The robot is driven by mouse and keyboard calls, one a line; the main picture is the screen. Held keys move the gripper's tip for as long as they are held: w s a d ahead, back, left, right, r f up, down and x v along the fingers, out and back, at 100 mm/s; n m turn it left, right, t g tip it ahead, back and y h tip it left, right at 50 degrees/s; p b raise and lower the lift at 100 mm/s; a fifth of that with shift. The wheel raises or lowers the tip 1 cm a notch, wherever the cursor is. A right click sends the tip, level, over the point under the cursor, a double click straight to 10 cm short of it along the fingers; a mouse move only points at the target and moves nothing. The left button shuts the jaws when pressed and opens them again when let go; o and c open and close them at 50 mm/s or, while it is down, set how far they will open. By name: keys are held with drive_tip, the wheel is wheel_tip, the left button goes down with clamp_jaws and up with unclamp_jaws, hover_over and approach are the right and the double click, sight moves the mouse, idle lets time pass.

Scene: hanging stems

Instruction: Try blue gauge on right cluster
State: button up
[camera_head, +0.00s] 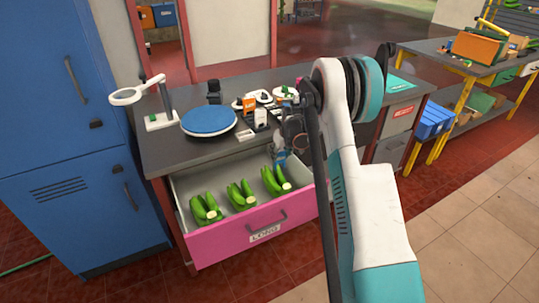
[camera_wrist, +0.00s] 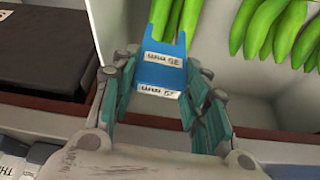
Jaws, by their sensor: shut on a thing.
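The blue gauge (camera_wrist: 161,72) is a forked piece with white labels. It sits between the teal fingers of my gripper (camera_wrist: 158,92), which is shut on it. In the wrist view, green bananas (camera_wrist: 176,18) show at and between its prongs; I cannot tell whether the fork is around them or only in front. In the head view, the right cluster (camera_head: 274,183) lies in the open drawer, and my gripper (camera_head: 281,154) is just above and behind its upper end, with the gauge partly hidden there.
The pink-fronted drawer (camera_head: 231,238) also holds a middle cluster (camera_head: 240,194) and a left cluster (camera_head: 205,209). On the grey counter stand a blue round plate (camera_head: 208,121), a magnifier lamp (camera_head: 127,97) and small items. A blue cabinet (camera_head: 65,130) stands at the left.

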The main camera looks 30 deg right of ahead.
sight(283, 162)
drive_tip(key=shift+w+d+f, duration=0.15)
drive_tip(key=shift+d+f, duration=0.2)
drive_tip(key=shift+d, duration=0.2)
drive_tip(key=shift+f+b, duration=0.6)
drive_tip(key=shift+f, duration=0.75)
drive_tip(key=shift+f+b, duration=1.65)
drive_tip(key=shift+f, duration=0.5)
idle(1.1)
drive_tip(key=shift+r, duration=0.2)
idle(0.4)
drive_tip(key=shift+r+p, duration=2.05)
drive_tip(key=shift+r, duration=2.1)
